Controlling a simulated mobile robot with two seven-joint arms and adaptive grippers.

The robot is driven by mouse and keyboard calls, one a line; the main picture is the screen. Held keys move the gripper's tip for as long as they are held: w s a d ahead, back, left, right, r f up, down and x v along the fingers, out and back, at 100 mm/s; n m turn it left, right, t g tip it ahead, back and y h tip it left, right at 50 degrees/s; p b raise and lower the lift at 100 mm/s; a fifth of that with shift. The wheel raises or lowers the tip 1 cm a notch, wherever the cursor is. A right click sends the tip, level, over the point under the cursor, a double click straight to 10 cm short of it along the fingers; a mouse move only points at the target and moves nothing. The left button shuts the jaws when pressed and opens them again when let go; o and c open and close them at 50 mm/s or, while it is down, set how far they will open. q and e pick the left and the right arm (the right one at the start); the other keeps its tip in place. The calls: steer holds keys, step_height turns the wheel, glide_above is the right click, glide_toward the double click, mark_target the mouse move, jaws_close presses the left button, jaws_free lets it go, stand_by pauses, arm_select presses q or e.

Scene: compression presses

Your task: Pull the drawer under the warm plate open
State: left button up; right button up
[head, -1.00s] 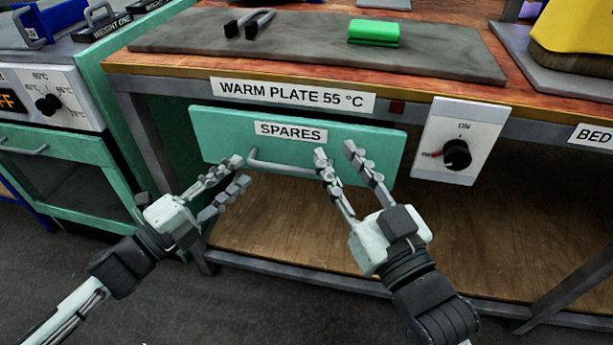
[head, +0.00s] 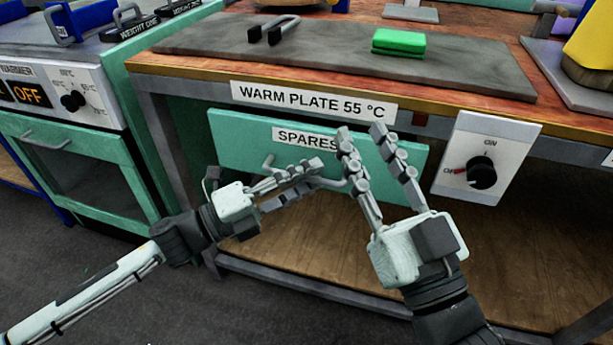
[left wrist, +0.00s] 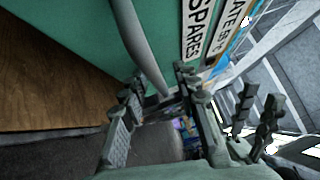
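The teal drawer front (head: 237,139) with the SPARES label sits under the warm plate (head: 340,50) and looks shut. Its grey bar handle (head: 268,163) is partly hidden by my grippers. My left gripper (head: 319,174) points right across the front of the handle, fingers apart. In the left wrist view the handle (left wrist: 145,50) runs down toward the gap between the left gripper's fingertips (left wrist: 160,88); I cannot tell whether they touch it. My right gripper (head: 362,132) is open and empty, pointing up before the drawer front near the handle's right end, partly covering the label.
A dial box (head: 483,165) hangs right of the drawer. A green block (head: 399,41) and a dark U-shaped handle (head: 273,30) are on the warm plate. A teal warmer cabinet (head: 85,165) stands at left. A wooden shelf (head: 480,250) lies below.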

arm_select(q)
steer(key=shift+c, duration=0.4)
jaws_close()
steer(key=shift+s, duration=0.15)
